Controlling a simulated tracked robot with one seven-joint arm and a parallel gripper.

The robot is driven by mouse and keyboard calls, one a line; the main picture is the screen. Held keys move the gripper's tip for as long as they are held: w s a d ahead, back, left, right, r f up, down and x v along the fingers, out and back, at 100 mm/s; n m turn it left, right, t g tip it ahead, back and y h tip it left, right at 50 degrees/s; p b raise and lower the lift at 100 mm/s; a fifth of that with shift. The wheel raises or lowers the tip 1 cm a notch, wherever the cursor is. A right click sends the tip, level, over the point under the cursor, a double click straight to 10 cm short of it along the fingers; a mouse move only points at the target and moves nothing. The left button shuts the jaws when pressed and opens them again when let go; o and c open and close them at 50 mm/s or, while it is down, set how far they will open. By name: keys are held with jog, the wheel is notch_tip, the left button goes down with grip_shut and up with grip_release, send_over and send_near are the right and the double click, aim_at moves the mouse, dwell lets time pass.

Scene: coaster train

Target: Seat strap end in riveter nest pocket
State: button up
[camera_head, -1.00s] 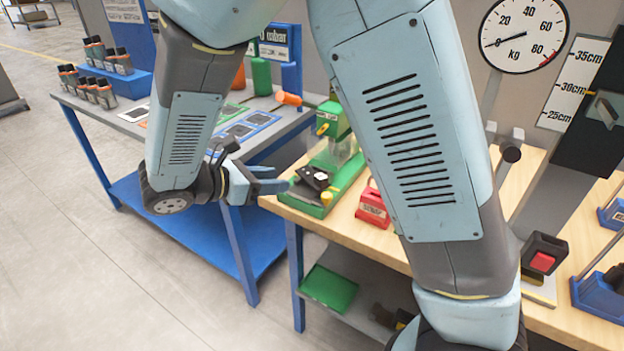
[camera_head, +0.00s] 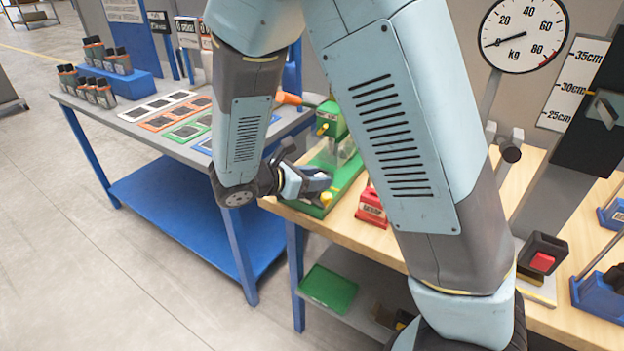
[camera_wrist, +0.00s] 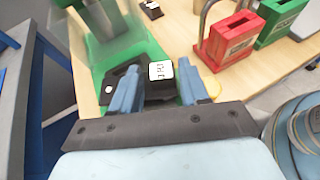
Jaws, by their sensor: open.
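The green riveter (camera_head: 333,122) stands on the left end of the wooden bench, with a green base. My gripper (camera_head: 316,186) is low over the front of that base. In the wrist view my gripper (camera_wrist: 159,88) is open, with one blue finger on each side of a small black piece with a white marked top (camera_wrist: 160,70), which looks like the strap end. The piece is beside or in a dark nest part (camera_wrist: 118,84) on the base. I cannot tell whether it is seated in the pocket; the fingers and wrist partly hide it.
A red box (camera_head: 371,206) stands just right of the riveter; behind it in the wrist view is a green box (camera_wrist: 281,18). A blue-legged table (camera_head: 140,128) with coloured mats stands left. A yellow knob (camera_head: 326,198) is at the base's front.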

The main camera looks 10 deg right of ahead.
jog(key=shift+w+d+f, duration=0.1)
jog(key=shift+d, duration=0.1)
jog(key=shift+c, duration=0.3)
grip_shut()
